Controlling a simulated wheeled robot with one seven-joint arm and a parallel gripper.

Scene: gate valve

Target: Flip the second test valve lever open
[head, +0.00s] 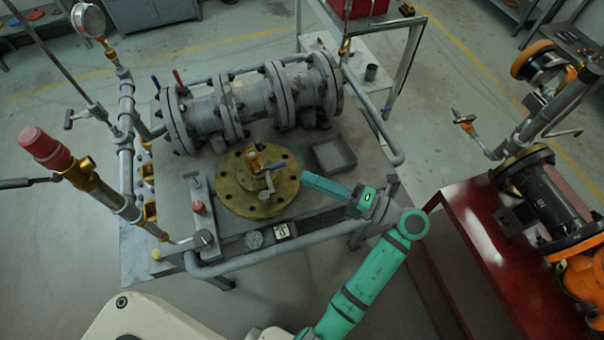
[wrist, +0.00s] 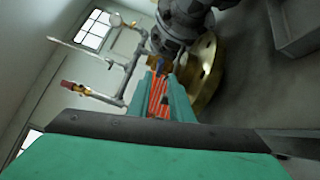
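I cannot tell which is the second test valve lever. My gripper (head: 306,176) is teal and points left, close to the flange's right side and away from the blue and red levers. In the wrist view its fingers (wrist: 160,80) lie close together with red ribbed pads between them; any gap is unclear.
An open grey tray (head: 334,165) sits on the bench behind my gripper. A grey pipe rail (head: 270,256) runs along the bench front. Pipes with a gauge (head: 88,20) and a red-capped valve (head: 45,148) rise at the left. A red bench (head: 470,225) stands right.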

